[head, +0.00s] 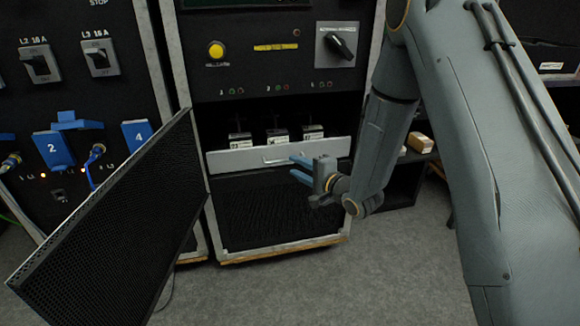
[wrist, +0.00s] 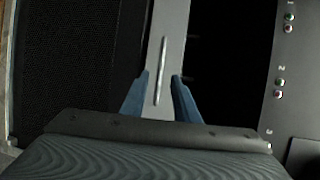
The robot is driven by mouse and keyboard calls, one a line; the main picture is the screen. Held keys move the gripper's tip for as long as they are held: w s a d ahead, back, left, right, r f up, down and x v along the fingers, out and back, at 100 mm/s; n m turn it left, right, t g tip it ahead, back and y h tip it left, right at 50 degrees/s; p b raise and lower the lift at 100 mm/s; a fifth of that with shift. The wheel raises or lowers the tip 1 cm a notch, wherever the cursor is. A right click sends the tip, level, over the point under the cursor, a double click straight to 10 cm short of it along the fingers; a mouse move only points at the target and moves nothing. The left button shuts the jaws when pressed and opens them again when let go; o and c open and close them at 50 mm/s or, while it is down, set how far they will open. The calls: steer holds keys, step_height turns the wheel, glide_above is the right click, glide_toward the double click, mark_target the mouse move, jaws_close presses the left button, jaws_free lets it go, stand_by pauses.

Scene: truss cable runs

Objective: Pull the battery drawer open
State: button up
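The battery drawer (head: 225,160) has a long, low grey front in the middle cabinet, and its front also shows in the wrist view (wrist: 171,20). Several labelled batteries (head: 277,137) show behind and above the front. A slim bar handle (wrist: 162,65) sits on the front. In the head view my gripper (head: 300,167) is in front of the drawer, near the handle. In the wrist view the two blue fingers of my gripper (wrist: 160,76) are apart, with the handle in line between their tips. The gap in depth between tips and handle is hard to judge.
A black mesh door (head: 115,225) stands swung open at the left of the cabinet. Above the drawer are a yellow button (head: 216,49) and a black rotary switch (head: 341,42). Small boxes (head: 420,142) lie on a shelf at right. Grey floor in front is clear.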

mark_target(286, 161)
steer(key=shift+b+x, duration=0.35)
steer(key=shift+x, duration=1.75)
steer(key=shift+c, duration=0.4)
jaws_close()
